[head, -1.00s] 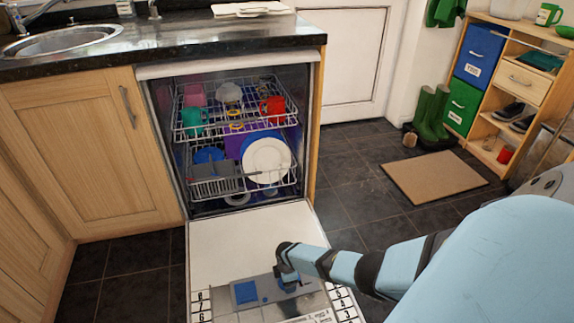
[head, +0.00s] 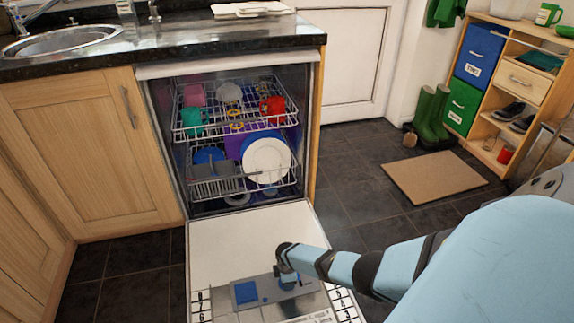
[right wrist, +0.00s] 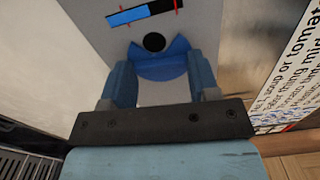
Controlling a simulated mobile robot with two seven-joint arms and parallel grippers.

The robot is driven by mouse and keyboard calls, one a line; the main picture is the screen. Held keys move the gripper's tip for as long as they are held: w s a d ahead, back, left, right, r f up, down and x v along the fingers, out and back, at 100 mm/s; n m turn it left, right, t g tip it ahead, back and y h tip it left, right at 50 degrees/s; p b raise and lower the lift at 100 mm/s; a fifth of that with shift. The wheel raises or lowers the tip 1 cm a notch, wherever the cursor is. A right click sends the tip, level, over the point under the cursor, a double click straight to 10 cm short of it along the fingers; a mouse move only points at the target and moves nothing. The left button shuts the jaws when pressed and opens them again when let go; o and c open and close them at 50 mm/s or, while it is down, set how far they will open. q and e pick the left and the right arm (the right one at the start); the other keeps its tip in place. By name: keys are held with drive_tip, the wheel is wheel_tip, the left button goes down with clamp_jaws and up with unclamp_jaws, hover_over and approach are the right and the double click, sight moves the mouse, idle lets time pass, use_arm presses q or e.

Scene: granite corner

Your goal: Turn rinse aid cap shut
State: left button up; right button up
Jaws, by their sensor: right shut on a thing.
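The rinse aid cap (right wrist: 158,68) is a blue disc with a black centre, set in a grey panel. In the right wrist view it sits between the blue fingers of my right gripper (right wrist: 160,78), which is shut on it. In the head view my right gripper (head: 287,282) reaches down to the dispenser panel (head: 268,283) on the lowered dishwasher door (head: 250,238). There it mostly hides the cap. My left gripper is not in view.
A blue square lid (head: 245,292) lies left of the gripper on the panel. A blue and black strip with red marks (right wrist: 145,12) shows beyond the cap. The loaded dishwasher racks (head: 215,125) stand behind the door.

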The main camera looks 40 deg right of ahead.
drive_tip(key=m, duration=0.4)
drive_tip(key=shift+p, duration=0.35)
drive_tip(key=m, duration=0.3)
drive_tip(key=shift+m, duration=0.4)
drive_tip(key=m, duration=0.2)
drive_tip(key=shift+m+p, duration=0.3)
drive_tip(key=shift+p, duration=0.1)
drive_tip(key=shift+s+m, duration=0.1)
drive_tip(key=shift+m, duration=0.8)
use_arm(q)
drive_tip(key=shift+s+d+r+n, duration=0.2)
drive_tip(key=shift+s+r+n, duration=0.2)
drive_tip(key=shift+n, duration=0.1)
use_arm(e)
drive_tip(key=m, duration=0.4)
drive_tip(key=shift+m, duration=0.3)
drive_tip(key=o, duration=0.9)
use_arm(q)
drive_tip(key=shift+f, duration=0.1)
